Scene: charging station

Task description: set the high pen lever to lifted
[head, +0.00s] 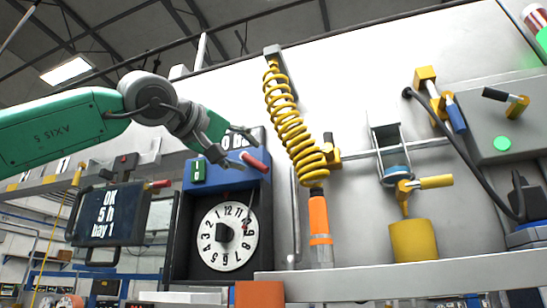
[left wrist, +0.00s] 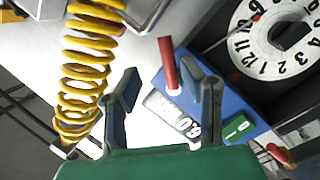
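A black recorder with a round numbered dial (head: 226,237) has a blue top panel (head: 203,180). A short red lever (head: 254,161) sticks out of this panel, near a white number label and a green block (head: 198,171). I take it for the high pen lever, but no name on it is readable. My left gripper (head: 236,147) is open just above and left of the red lever. In the left wrist view, the red lever (left wrist: 169,64) shows between the spread fingers of the gripper (left wrist: 162,82), nearer the right finger; I cannot tell whether they touch. My right gripper is not in view.
A yellow coiled hose (head: 293,118) with an orange handle hangs right of the recorder. A dark display (head: 107,215) reading "OK 5 h Day 1" stands left, with another red-tipped lever (head: 158,184). Yellow valve fittings (head: 414,239) and a shelf edge (head: 400,275) are right and below.

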